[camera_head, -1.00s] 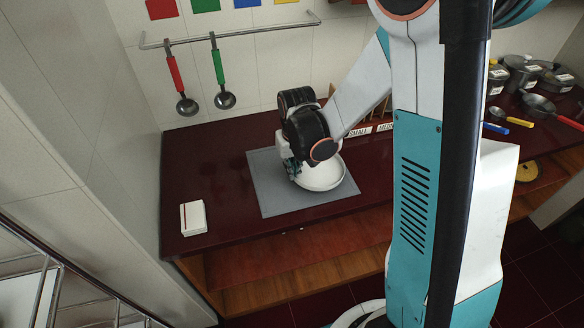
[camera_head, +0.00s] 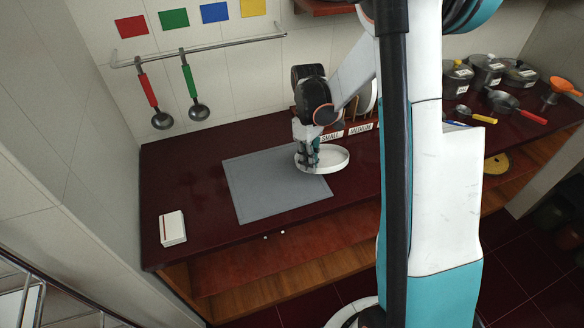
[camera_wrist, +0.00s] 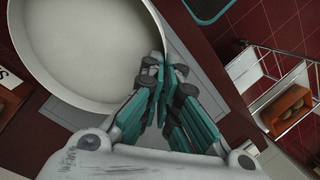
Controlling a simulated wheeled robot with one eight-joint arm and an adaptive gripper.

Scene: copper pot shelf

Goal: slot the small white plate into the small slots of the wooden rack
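The small white plate (camera_head: 335,161) is round with a raised rim. My gripper (camera_head: 307,158) is shut on its left rim in the head view and appears to hold it above the far right corner of the grey mat. In the wrist view, the plate (camera_wrist: 85,45) fills the upper left, and the teal fingers of my gripper (camera_wrist: 161,66) meet at its rim. The wooden rack (camera_head: 346,135) stands just behind, with labels reading SMALL and MEDIUM. My arm hides much of the rack and its small slots.
The grey mat (camera_head: 262,190) is otherwise clear on the dark red counter (camera_head: 190,160). A white box (camera_head: 172,228) lies at the front left. Two ladles hang from a wall rail (camera_head: 220,46). Pots (camera_head: 487,68) and spoons stand at the right.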

